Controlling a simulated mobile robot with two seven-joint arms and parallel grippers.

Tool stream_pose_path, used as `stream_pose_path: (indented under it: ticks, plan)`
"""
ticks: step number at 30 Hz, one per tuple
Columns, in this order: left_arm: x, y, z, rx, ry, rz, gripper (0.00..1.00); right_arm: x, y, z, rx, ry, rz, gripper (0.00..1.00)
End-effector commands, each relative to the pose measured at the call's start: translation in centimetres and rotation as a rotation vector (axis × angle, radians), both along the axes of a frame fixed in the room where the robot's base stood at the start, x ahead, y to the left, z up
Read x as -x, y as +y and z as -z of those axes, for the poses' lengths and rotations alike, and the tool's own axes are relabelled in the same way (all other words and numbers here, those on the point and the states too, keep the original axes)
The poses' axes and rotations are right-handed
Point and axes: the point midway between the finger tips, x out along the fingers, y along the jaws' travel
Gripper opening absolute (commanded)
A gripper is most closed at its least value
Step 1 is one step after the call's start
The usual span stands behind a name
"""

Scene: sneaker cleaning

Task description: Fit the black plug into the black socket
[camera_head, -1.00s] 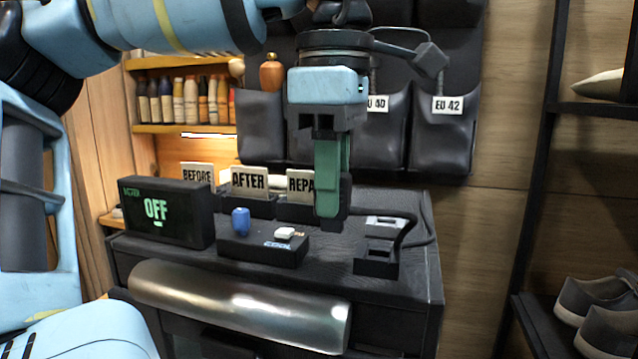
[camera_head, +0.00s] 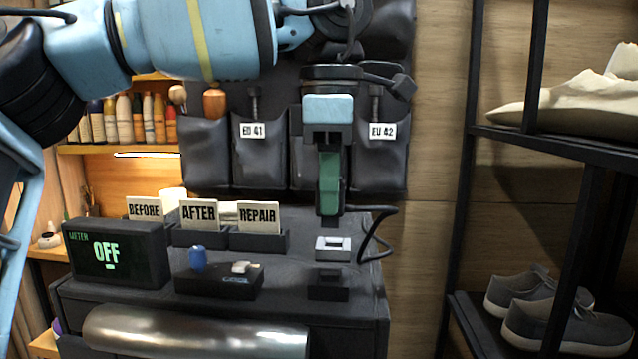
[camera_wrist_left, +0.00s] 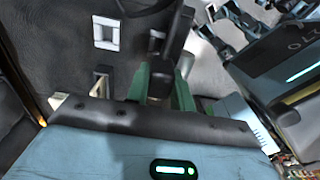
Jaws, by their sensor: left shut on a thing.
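My left gripper (camera_head: 329,188), with green fingers, points down over the right part of the cabinet top. It is shut on the black plug (camera_head: 329,221), whose dark end shows just below the fingertips. The black socket (camera_head: 328,286) is a low block near the cabinet's front edge, below the plug in the head view and apart from it. In the left wrist view the green fingers (camera_wrist_left: 163,84) close around a dark upright part (camera_wrist_left: 176,42); its far end is hard to make out. My right gripper is not in view.
A light-framed socket (camera_head: 322,256) sits just behind the black one. A black cable (camera_head: 376,238) loops at right. A control block (camera_head: 218,281) with a blue knob and an OFF display (camera_head: 115,256) stand left. Card holders (camera_head: 259,240) stand behind; a shoe rack (camera_head: 463,190) is right.

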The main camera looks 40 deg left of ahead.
Motion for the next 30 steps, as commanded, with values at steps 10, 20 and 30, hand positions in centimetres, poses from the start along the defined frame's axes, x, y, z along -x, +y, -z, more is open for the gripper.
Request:
stream_pose_path:
  ticks: [10,20,30]
  plan:
    - [-0.1,0.0,0.4,0.001,0.003,0.0,0.03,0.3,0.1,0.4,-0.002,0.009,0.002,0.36]
    - [-0.1,0.0,3.2,0.0,0.004,0.0,0.03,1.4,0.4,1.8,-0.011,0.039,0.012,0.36]
    - [0.0,0.0,5.4,0.001,0.003,0.001,0.03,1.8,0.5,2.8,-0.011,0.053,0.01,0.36]
